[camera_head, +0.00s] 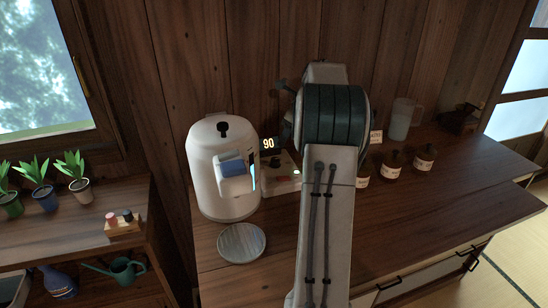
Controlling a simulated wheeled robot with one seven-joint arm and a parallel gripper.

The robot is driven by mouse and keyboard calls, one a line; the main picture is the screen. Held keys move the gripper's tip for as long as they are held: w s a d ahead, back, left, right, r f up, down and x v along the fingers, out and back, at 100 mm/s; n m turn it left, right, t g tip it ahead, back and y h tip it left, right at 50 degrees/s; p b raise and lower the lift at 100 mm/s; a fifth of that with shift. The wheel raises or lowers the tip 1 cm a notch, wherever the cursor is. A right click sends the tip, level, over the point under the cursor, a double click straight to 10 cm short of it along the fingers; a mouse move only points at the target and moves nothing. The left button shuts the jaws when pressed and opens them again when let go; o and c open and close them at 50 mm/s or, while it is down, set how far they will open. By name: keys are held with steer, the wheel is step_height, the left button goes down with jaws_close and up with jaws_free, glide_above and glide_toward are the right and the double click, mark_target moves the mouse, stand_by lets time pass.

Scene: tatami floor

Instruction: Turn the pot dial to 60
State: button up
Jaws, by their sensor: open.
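A white rounded pot (222,175) with a black lid knob stands on the wooden counter by the wall. A dark display (268,143) beside it reads 90. Below the display is a light control panel (281,177) with a dark round dial (274,162) and a small red part. My arm reaches up the middle of the view, just right of the panel, and covers part of the counter. My gripper is hidden behind the arm, so its jaws and its distance from the dial do not show.
A round plate (241,242) lies before the pot. Several brown bottles (393,160) and a clear pitcher (402,118) stand right of my arm. Potted plants (73,168) line a lower shelf at left. The counter's front right is clear.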

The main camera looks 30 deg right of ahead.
mark_target(276, 159)
steer(key=b+x, duration=0.1)
steer(key=x, duration=0.9)
steer(key=shift+f, duration=0.4)
steer(key=c, duration=1)
